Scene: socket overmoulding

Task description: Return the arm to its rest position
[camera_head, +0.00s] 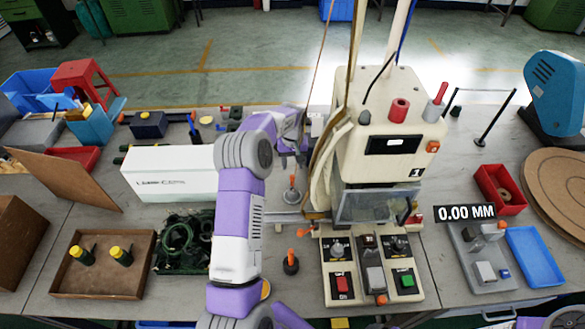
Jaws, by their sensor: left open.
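My left arm, purple and white, rises from the bottom centre and bends right at its grey elbow. My left gripper (291,158) is at the arm's far end, open, pointing down beside the left side of the cream moulding machine (385,125). Its fingertips are small and partly hard to make out. It appears empty, above a small grey round-based piece (291,196) on the table; I cannot tell whether they touch. My right gripper is not in view.
A white box (165,173) and a tangle of dark green cable (182,243) lie left of my arm. A control panel (368,270) stands in front of the machine. A brown tray (100,285) with yellow-capped bottles is at left; a red bin (499,190) and blue tray (535,256) are at right.

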